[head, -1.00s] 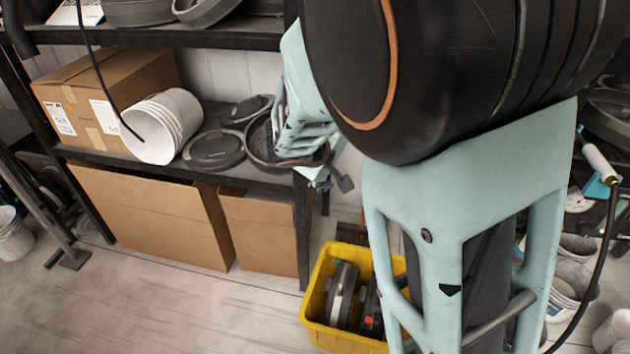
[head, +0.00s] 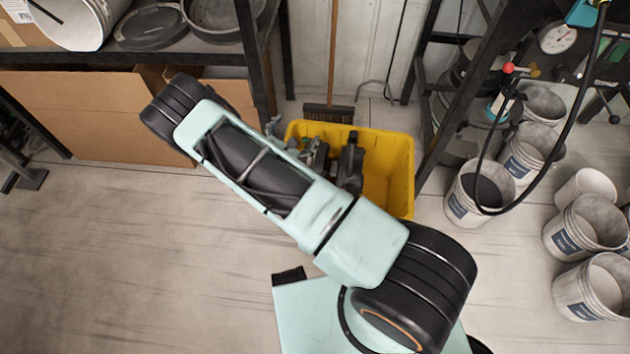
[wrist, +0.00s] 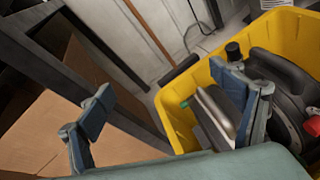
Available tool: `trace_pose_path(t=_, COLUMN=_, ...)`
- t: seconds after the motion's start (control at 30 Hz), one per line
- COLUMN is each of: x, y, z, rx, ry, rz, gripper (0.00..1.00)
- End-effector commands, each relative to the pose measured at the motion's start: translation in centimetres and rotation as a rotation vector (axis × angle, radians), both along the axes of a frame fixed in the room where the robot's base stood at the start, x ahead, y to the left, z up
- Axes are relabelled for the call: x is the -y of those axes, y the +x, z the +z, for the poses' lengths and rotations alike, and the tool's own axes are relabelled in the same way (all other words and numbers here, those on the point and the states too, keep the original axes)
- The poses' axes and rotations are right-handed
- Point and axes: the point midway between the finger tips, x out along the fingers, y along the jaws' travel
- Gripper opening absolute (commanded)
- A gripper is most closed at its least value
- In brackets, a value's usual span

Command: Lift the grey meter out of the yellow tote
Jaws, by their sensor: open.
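The yellow tote (head: 398,180) stands on the floor beyond my arm, and its rim also shows at the right of the wrist view (wrist: 185,133). Inside, a grey, silver-edged part with a green spot, likely the grey meter (wrist: 212,108), lies partly hidden behind my right finger. Beside it is a dark rounded unit (wrist: 285,80) with a red part; it also shows in the head view (head: 350,165). My gripper (wrist: 165,112) is open and empty at the tote's left side. One finger is outside the tote; the other overlaps the grey part in the picture. Contact cannot be told.
A shelf post (head: 262,75) and cardboard boxes (head: 90,112) stand left of the tote. A broom (head: 328,112) leans behind it. A dark rack (head: 462,105) and several white buckets (head: 585,222) are on the right. The floor at left front is clear.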

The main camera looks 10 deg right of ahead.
Motion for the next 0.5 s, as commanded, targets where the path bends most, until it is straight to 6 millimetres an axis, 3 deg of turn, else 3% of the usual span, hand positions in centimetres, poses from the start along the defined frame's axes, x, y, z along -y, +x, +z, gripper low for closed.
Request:
trace_pose_path(t=0.03, x=0.3, y=-1.0, z=-3.8, rx=-0.036, ry=-0.044, rz=0.039, gripper=0.85)
trace_pose_path(t=0.2, x=0.5, y=-3.8, z=-11.7, rx=-0.122, ry=-0.156, rz=0.166, gripper=0.85)
trace_pose_path(t=0.33, x=0.7, y=-5.6, z=-15.5, rx=-0.164, ry=-0.204, rz=0.23, gripper=0.85)
trace_pose_path(t=0.5, x=1.0, y=-6.4, z=-17.7, rx=-0.187, ry=-0.23, rz=0.267, gripper=0.85)
